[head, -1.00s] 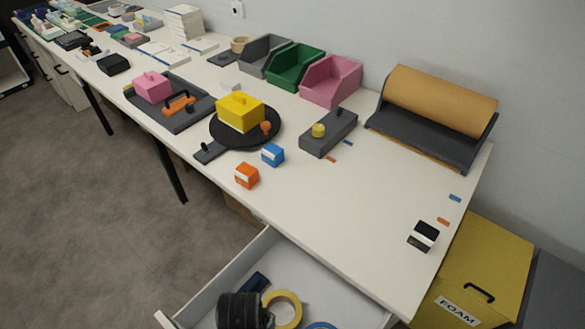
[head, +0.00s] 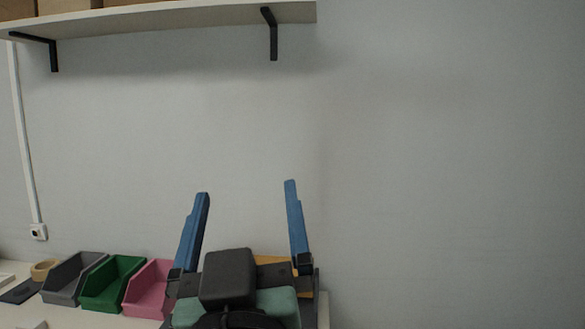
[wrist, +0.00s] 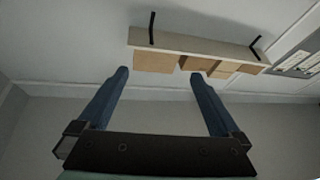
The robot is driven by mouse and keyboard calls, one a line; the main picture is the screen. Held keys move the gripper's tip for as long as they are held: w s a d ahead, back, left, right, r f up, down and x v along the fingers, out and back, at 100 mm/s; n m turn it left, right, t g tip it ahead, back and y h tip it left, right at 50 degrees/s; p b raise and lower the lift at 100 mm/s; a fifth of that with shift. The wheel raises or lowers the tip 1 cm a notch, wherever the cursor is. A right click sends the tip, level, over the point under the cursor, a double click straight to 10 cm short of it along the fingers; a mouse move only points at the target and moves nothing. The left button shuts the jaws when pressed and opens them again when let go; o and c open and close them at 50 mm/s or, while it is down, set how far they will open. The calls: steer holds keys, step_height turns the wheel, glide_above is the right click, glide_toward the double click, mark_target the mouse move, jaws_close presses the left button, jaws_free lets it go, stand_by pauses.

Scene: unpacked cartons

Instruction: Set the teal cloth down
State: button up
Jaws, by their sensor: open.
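My gripper (head: 247,189) is raised in front of the wall in the head view, its two blue fingers wide apart and pointing up. In the wrist view my gripper (wrist: 158,73) also shows open, with nothing between its fingers. I see no teal cloth in either current view. The teal surfaces below the fingers look like part of my own arm.
A shelf (head: 170,17) with cartons hangs on the wall; it also shows in the wrist view (wrist: 200,47). Grey (head: 62,282), green (head: 112,284) and pink (head: 147,291) bins stand on the table at lower left.

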steer(key=s+d+r+m+t+h, duration=0.2)
steer(key=s+d+r+t, duration=0.3)
steer(key=s+r, duration=0.4)
step_height(320, 180, up, 2)
steer(key=shift+r+m, duration=0.1)
steer(key=shift+m, duration=0.4)
